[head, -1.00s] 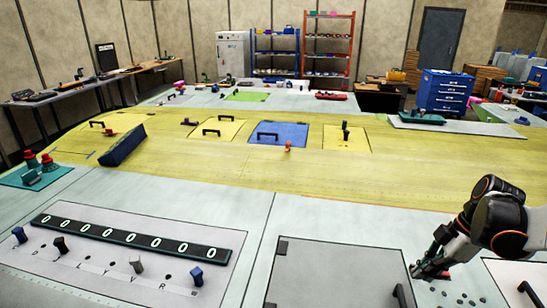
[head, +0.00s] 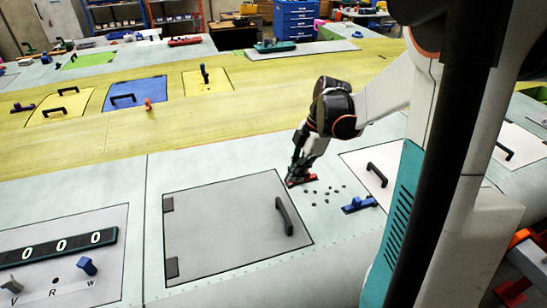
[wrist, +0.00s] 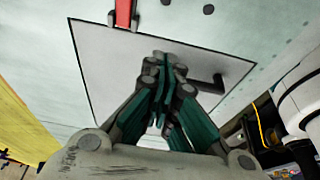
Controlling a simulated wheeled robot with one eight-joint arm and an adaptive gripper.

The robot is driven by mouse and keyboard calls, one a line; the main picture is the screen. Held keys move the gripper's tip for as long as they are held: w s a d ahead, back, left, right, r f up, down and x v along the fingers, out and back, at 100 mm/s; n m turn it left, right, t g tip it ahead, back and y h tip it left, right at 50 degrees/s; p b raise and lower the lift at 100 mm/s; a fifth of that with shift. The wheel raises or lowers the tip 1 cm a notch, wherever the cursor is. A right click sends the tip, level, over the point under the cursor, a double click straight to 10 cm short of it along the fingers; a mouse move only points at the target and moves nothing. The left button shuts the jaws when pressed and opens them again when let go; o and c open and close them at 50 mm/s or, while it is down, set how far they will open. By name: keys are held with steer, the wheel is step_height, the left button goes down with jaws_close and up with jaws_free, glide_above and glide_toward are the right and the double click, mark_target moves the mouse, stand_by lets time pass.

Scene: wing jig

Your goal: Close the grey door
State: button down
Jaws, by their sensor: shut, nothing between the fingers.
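The grey door (head: 225,235) lies flat in its frame in the pale surface. Its two dark hinges are on the left edge and its black handle (head: 285,216) stands near the right edge. The door also shows in the wrist view (wrist: 105,70), its handle (wrist: 207,86) to the right of my fingers. My gripper (head: 297,166) is shut and empty near the door's far right corner. In the wrist view its green fingers (wrist: 166,62) are together and hide the middle of the door. I cannot tell whether they touch anything.
A red piece (head: 301,181) with a dark base sits just beyond the door's far right corner. Several dark dots (head: 326,191) and a blue piece (head: 359,205) lie to the right, near a white panel (head: 365,160). A counter strip (head: 60,255) is at left.

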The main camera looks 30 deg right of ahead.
steer(key=s+d+r, duration=0.2)
steer(key=d+r, duration=0.1)
steer(key=d, duration=0.6)
steer(key=shift+d+r+p, duration=0.2)
steer(key=shift+d+p, duration=0.1)
steer(key=shift+w+a, duration=0.1)
